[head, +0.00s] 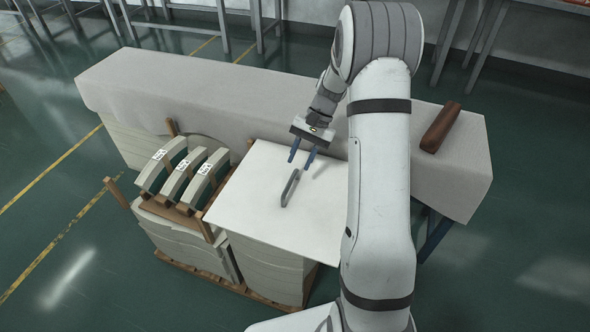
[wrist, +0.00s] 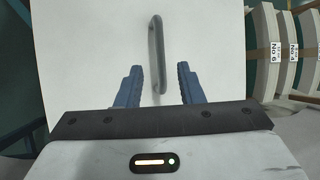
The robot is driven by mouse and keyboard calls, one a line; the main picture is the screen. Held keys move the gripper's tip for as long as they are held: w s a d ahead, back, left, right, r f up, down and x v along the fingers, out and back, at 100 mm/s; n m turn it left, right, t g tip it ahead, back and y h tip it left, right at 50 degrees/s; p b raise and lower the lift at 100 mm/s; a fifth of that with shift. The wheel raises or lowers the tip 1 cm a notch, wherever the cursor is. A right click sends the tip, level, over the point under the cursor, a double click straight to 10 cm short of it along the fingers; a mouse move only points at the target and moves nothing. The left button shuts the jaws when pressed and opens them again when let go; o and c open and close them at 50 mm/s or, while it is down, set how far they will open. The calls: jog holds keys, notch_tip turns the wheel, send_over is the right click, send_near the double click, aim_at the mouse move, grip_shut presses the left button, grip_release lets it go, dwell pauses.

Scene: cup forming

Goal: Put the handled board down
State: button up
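The handled board (head: 262,205) is a flat white board with a grey bar handle (head: 290,188) standing up from it. It lies over a stack of grey curved pieces, with its far edge by the cloth-covered table. In the wrist view the board (wrist: 90,60) fills most of the picture, and the handle (wrist: 157,50) runs lengthwise near the middle. My gripper (head: 302,158) is above the far part of the board, with its blue fingers apart. In the wrist view the gripper (wrist: 160,80) is open, with the handle's near end between the fingers and no visible grip.
Numbered curved pieces (head: 182,172) stand in a wooden rack left of the board. Wooden posts (head: 117,192) rise around the stacks. The table's left part is clear.

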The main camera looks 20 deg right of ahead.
jog(key=s+a+r+n+t+h, duration=0.2)
jog(key=s+a+r+n+h, duration=0.1)
jog(key=s+r, duration=0.8)
jog(key=s+r+n+t+h, duration=0.2)
jog(key=s+n, duration=0.1)
jog(key=s, duration=0.9)
jog(key=shift+s+a+r+t+h, duration=0.2)
jog(key=shift+a+r+t+h, duration=0.05)
jog(key=shift+a+t+h, duration=0.05)
notch_tip(320, 180, up, 21)
jog(key=t+p, duration=0.1)
jog(key=p, duration=1.8)
jog(key=shift+r+p, duration=0.2)
jog(key=shift+p, duration=0.1)
